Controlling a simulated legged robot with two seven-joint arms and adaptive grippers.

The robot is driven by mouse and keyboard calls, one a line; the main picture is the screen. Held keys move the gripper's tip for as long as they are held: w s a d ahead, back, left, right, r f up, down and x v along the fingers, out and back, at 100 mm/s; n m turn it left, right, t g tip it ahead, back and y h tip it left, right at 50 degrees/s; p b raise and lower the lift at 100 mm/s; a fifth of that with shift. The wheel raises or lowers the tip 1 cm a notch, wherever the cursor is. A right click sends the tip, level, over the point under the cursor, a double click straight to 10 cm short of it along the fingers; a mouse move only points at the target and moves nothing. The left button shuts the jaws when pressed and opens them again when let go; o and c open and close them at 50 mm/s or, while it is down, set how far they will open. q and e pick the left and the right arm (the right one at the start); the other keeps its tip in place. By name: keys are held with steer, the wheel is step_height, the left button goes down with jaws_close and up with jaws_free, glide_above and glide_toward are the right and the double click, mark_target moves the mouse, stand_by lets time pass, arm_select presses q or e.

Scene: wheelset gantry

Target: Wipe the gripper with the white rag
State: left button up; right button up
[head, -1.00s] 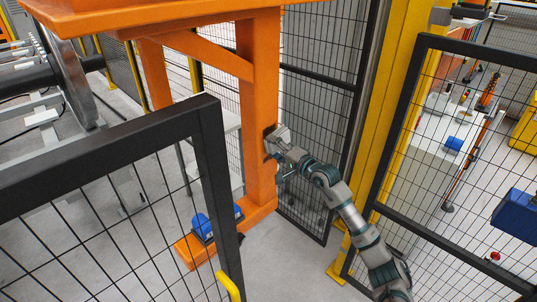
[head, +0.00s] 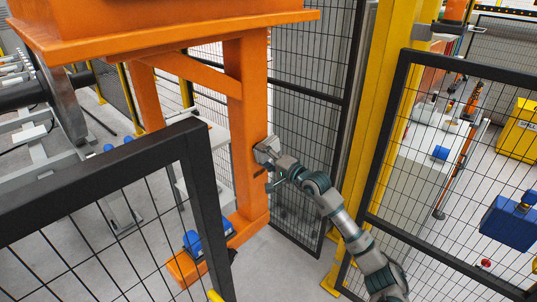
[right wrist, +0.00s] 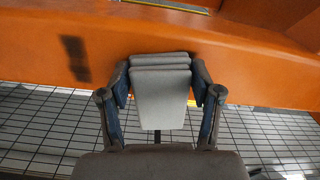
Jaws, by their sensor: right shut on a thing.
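The white rag (right wrist: 161,90) is a pale grey-white folded pad, held between the two fingers of my right gripper (right wrist: 162,96). In the head view the rag (head: 265,149) is at the right side of the upright orange gantry post (head: 245,115), at about mid-height. In the right wrist view the rag's far end overlaps the orange surface (right wrist: 220,42); whether it touches is hard to tell. A dark smudge (right wrist: 75,58) shows on that surface, left of the rag. My right gripper also shows in the head view (head: 270,158). My left gripper is out of view.
A black mesh fence panel (head: 200,190) stands at the front left. A yellow post (head: 375,130) and another mesh panel (head: 440,190) stand to the right of my arm. A blue motor-like part (head: 194,242) sits at the orange base. Clear grey floor lies between.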

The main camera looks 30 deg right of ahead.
steer(key=shift+s+a+p, duration=0.2)
steer(key=shift+s+a, duration=0.05)
steer(key=shift+a, duration=0.4)
steer(key=shift+s+a+p, duration=0.2)
steer(key=shift+a, duration=0.5)
steer(key=shift+s+a+p, duration=0.2)
steer(key=shift+s+a, duration=0.05)
steer(key=shift+a, duration=0.4)
steer(key=shift+s+a, duration=0.2)
steer(key=shift+a, duration=0.3)
steer(key=shift+s+a, duration=0.15)
steer(key=shift+a, duration=0.35)
steer(key=b+v, duration=0.2)
steer(key=v, duration=0.4)
steer(key=shift+d, duration=0.1)
steer(key=shift+b, duration=0.3)
